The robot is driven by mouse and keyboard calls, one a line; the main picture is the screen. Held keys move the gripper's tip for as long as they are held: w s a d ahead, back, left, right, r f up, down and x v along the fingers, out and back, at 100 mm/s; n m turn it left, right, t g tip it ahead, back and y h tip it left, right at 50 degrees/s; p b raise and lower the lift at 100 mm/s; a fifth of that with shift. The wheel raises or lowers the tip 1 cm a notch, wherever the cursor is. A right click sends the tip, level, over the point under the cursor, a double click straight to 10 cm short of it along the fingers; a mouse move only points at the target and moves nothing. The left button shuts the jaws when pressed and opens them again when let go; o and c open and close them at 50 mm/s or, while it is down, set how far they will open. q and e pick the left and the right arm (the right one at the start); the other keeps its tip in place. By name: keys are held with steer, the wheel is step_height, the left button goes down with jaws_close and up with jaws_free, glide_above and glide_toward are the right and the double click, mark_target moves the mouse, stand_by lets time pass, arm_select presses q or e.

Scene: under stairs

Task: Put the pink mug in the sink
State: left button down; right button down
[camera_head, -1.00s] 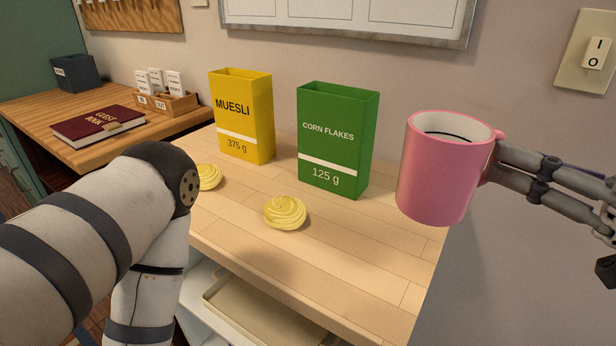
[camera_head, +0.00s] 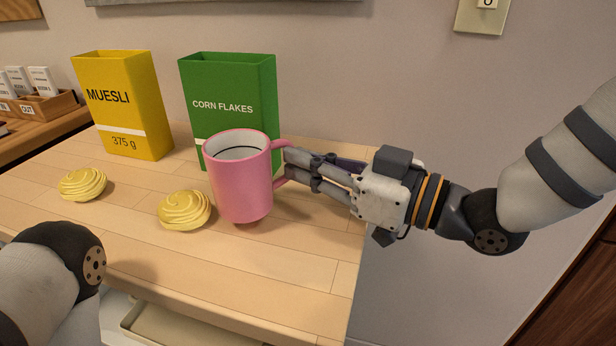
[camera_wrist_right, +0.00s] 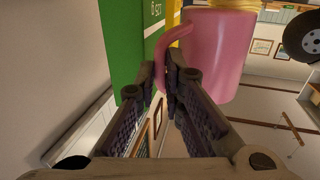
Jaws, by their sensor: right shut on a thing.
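The pink mug (camera_head: 241,183) is upright in the head view, in front of the green corn flakes box. It appears over the wooden counter (camera_head: 270,260), but I cannot tell how far above it. My right gripper (camera_head: 287,166) comes from the right and is shut on the mug's handle. In the right wrist view the fingers (camera_wrist_right: 172,82) close around the handle of the mug (camera_wrist_right: 218,45). My left arm shows at the lower left of the head view, but its gripper is out of view. No sink is in view.
A yellow muesli box (camera_head: 125,110) and the green corn flakes box (camera_head: 240,95) stand at the counter's back. Two yellow swirled items (camera_head: 83,184) (camera_head: 185,210) lie in front of them. The counter's front and right parts are bare. A shallow tray (camera_head: 180,325) shows below.

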step_height(320, 180, down, 2)
steer(key=shift+d, duration=0.1)
steer(key=shift+f, duration=0.2)
steer(key=c, duration=1.7)
jaws_free()
steer(key=shift+r, duration=0.1)
